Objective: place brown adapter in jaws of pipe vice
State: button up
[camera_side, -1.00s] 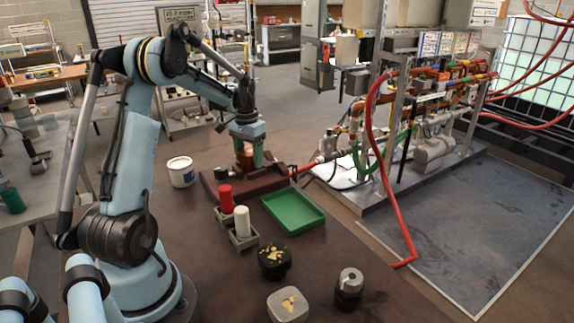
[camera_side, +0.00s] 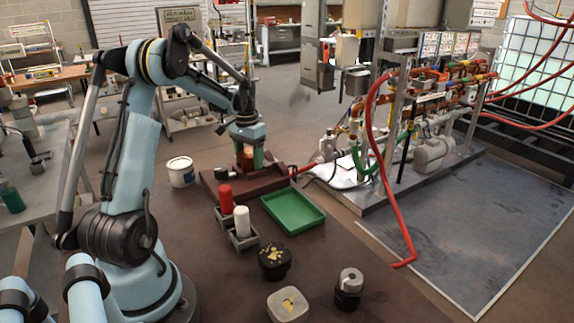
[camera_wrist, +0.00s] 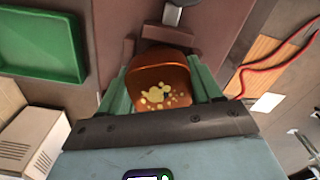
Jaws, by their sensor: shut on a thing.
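My gripper (camera_side: 248,160) is low over the pipe vice (camera_side: 212,184), a dark red-brown block with a flat base on the table. In the wrist view its green fingers (camera_wrist: 161,92) are shut on the two sides of the brown adapter (camera_wrist: 160,72). The adapter is a shiny copper-brown piece with yellowish specks on its near face. The dark red vice (camera_wrist: 145,46) and a grey metal part show just beyond the adapter. The adapter appears to be at the vice jaws, but I cannot tell whether it touches them or how deep it sits.
A green tray (camera_side: 292,208) lies right of the vice. A grey holder (camera_side: 243,241) with red and white cylinders stands in front. A white bucket (camera_side: 181,172) stands left. Black and grey round parts are nearer the camera. A red hose (camera_side: 372,150) hangs at right.

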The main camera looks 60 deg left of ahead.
aim_at(249, 152)
jog(key=shift+f, duration=0.8)
jog(key=o, duration=1.4)
jog(key=shift+o, duration=0.5)
notch_tip(249, 152, up, 13)
jog(key=shift+f, duration=0.1)
jog(key=d+r+m+t+y, duration=0.1)
jog(key=d+r+m+t, duration=0.15)
jog(key=d, duration=1.55)
jog(key=s+d+f+m+t, duration=0.1)
jog(key=s+d+f+t, duration=0.1)
jog(key=d, duration=0.4)
jog(key=s+d+f+m+t+h, duration=0.1)
jog(key=s+d+f+t, duration=0.1)
jog(key=d, duration=0.5)
jog(key=shift+s+d+f+t, duration=0.35)
jog(key=shift+s+f, duration=0.15)
jog(key=shift+s, duration=0.1)
